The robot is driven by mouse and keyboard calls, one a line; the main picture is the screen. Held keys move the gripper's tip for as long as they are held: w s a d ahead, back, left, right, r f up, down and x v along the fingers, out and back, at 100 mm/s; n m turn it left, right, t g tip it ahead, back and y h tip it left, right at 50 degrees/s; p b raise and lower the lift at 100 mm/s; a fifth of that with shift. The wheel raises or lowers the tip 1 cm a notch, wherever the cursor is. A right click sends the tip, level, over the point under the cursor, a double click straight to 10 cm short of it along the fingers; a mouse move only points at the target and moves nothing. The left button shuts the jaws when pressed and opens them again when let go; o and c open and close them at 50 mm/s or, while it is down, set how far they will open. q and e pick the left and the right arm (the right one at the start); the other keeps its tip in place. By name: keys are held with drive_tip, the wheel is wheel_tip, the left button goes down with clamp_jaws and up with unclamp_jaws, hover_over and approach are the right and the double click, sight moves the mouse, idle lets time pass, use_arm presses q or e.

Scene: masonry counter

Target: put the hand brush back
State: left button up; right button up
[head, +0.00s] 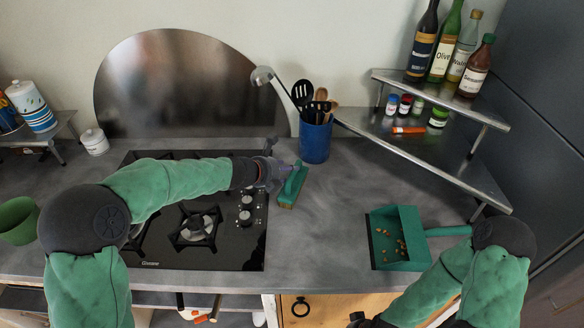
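The hand brush (293,188), green with pale bristles, is at the counter just right of the hob. Its bristle end points toward the front and its handle end toward the back. My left gripper (283,171) reaches across the hob from the left and appears shut on the brush near its handle. The fingertips are small and partly hidden by the brush. Whether the bristles touch the counter is hard to tell. A green dustpan (377,257) lies on the counter at the right, with several brown crumbs in it. My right gripper (358,319) is low at the bottom edge, mostly cut off.
A blue utensil pot (315,143) stands just behind the brush. A metal corner shelf (450,166) with bottles and jars fills the back right. The black hob (230,250) lies under my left arm. Grey counter (330,215) between hob and dustpan is clear.

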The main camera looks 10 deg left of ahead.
use_arm(q)
drive_tip(key=p+v, duration=0.1)
drive_tip(key=v, duration=0.4)
drive_tip(key=shift+s+r, duration=0.1)
drive_tip(key=shift+s, duration=0.05)
idle(1.4)
